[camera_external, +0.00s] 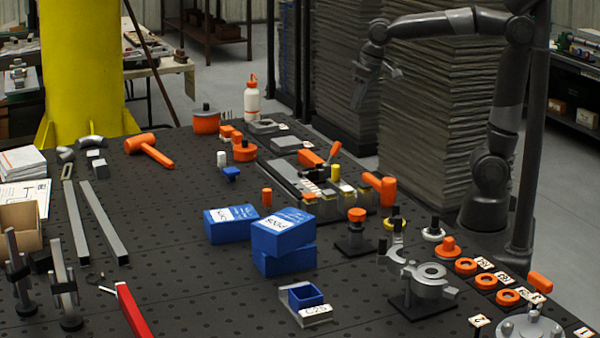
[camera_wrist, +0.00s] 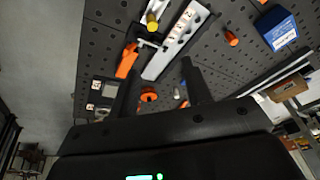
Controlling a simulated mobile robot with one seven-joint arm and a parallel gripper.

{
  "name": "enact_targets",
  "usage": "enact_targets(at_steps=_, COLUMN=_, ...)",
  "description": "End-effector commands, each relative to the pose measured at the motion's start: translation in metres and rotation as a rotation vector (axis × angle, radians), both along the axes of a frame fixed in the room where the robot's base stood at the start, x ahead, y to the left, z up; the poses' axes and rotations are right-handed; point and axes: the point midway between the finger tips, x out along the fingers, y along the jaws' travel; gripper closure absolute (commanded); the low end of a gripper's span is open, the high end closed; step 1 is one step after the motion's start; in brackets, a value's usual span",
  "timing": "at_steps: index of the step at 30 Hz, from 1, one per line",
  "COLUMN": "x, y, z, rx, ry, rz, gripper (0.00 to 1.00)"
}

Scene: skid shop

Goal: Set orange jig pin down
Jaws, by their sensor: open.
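A small orange cylinder (camera_external: 267,197), which looks like the orange jig pin, stands upright on the dark perforated table (camera_external: 170,230), left of the grey rail fixture (camera_external: 290,180). It also shows in the wrist view as an orange cylinder (camera_wrist: 231,38), beside the rail fixture (camera_wrist: 180,42). My gripper (camera_external: 396,72) is raised high beyond the table's back right edge, well apart from the pin. In the wrist view, its two dark fingers (camera_wrist: 160,69) are spread wide with nothing held between them.
Blue boxes (camera_external: 284,235) stand in front of the pin, one stacked on another. A grey clamp fixture (camera_external: 428,283) and orange rings (camera_external: 476,281) fill the right side. An orange mallet (camera_external: 150,150) lies at the left. Bare table lies left of the pin.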

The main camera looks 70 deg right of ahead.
Motion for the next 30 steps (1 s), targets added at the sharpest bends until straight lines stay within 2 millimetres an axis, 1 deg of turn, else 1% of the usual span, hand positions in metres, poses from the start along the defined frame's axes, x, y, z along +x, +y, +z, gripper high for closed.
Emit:
enact_targets(at_steps=1, x=-0.018, y=-0.011, z=0.000, rx=-0.002, ry=-0.025, rz=-0.006, gripper=0.55)
enact_targets(at_steps=5, x=-0.060, y=-0.033, z=-0.010, rx=-0.014, ry=-0.077, rz=-0.006, gripper=0.55)
enact_targets(at_steps=9, x=-0.101, y=-0.052, z=-0.026, rx=-0.034, ry=-0.133, rz=-0.010, gripper=0.55)
enact_targets(at_steps=12, x=-0.124, y=-0.061, z=-0.039, rx=-0.047, ry=-0.164, rz=-0.011, gripper=0.55)
enact_targets(at_steps=15, x=-0.140, y=-0.067, z=-0.050, rx=-0.060, ry=-0.185, rz=-0.012, gripper=0.55)
enact_targets(at_steps=18, x=-0.149, y=-0.069, z=-0.056, rx=-0.066, ry=-0.199, rz=-0.013, gripper=0.55)
enact_targets(at_steps=21, x=-0.152, y=-0.071, z=-0.059, rx=-0.069, ry=-0.202, rz=-0.012, gripper=0.55)
enact_targets(at_steps=30, x=-0.152, y=-0.070, z=-0.059, rx=-0.069, ry=-0.202, rz=-0.012, gripper=0.55)
